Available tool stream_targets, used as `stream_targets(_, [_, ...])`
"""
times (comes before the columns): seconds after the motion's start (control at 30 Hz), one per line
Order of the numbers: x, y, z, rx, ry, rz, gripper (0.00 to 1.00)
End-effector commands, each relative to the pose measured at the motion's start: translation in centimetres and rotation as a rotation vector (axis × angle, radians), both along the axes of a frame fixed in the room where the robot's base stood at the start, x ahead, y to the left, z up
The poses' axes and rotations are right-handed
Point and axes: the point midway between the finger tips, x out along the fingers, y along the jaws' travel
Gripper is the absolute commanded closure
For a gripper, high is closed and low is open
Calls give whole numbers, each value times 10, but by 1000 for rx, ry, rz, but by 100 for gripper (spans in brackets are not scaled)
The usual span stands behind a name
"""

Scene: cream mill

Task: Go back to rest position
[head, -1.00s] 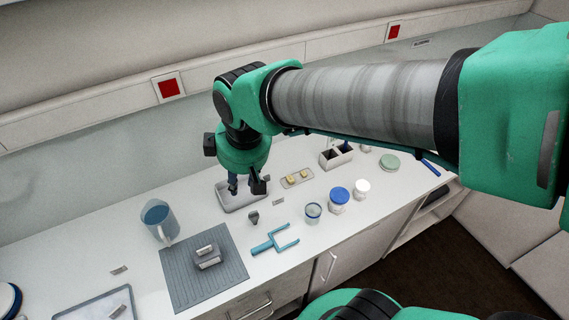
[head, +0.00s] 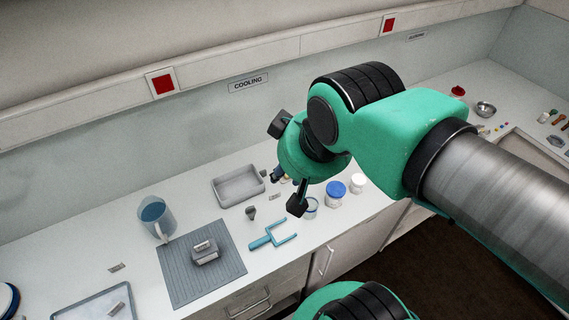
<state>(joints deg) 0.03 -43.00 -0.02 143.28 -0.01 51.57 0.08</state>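My gripper (head: 287,191) hangs over the counter, to the right of the grey tray and close in the picture to a small jar (head: 311,208). Its two dark fingers are apart and nothing shows between them. My arm reaches in from the right edge, bent at the green joint. The grey tray (head: 226,200) stands on the counter and looks empty. My gripper and arm hide part of the counter behind them.
A blue jug (head: 156,218), a grey mat (head: 182,279) with a small block (head: 204,250), and a blue fork-shaped tool (head: 270,236) lie left and front. A blue-lidded jar (head: 336,189) and a white jar (head: 357,183) stand right. The wall with a red switch (head: 163,84) runs behind.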

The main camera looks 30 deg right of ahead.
Motion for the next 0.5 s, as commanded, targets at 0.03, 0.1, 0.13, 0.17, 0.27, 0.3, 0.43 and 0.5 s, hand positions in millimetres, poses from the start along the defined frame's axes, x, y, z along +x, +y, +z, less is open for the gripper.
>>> stream_targets(0.03, [0,0,-1,0,0,0,70])
stream_targets(0.1, [0,0,-3,0,0,1,70])
stream_targets(0.13, [0,0,-5,0,0,1,70])
stream_targets(0.17, [0,0,-7,0,0,1,70])
stream_targets(0.27, [0,0,-17,0,0,1,70])
stream_targets(0.3, [0,0,-22,0,0,1,70])
stream_targets(0.43, [0,0,-42,-1,0,2,70])
stream_targets(0.5, [0,0,-53,-1,0,2,70])
